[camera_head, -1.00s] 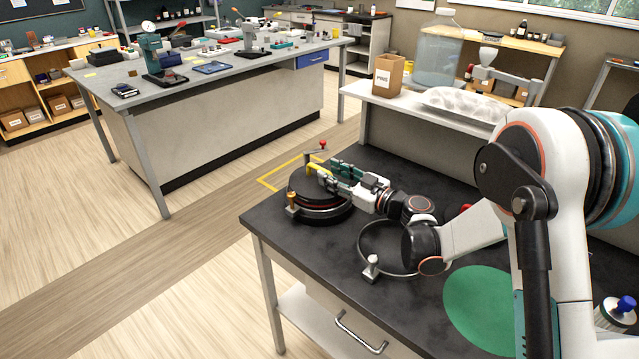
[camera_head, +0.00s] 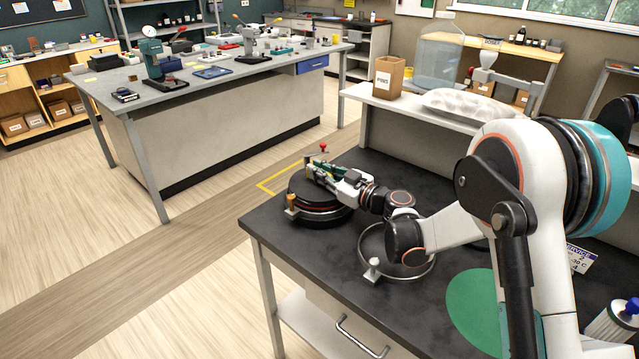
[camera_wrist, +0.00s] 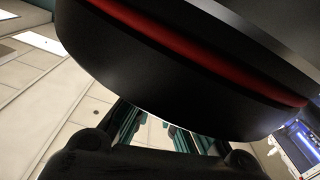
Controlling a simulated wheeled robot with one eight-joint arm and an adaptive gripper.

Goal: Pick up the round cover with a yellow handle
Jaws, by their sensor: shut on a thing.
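The round cover (camera_head: 301,190) is a black disc with a red ring, at the far left corner of the dark bench in the head view. Its yellow handle (camera_head: 309,170) is on top, mostly hidden by my fingers. My gripper (camera_head: 318,172) reaches in from the right, low over the cover, with its green fingers shut on the handle. In the wrist view the cover's black side and red band (camera_wrist: 190,50) fill the upper part, with the fingers partly hidden behind it. I cannot tell whether the cover is clear of what lies beneath it.
A clamp with an orange knob (camera_head: 291,203) stands at the cover's left, and a red-knobbed one (camera_head: 323,149) behind it. An open metal ring (camera_head: 432,268) with a silver post (camera_head: 373,270) lies beneath my arm. A green disc (camera_head: 470,305) lies at the right.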

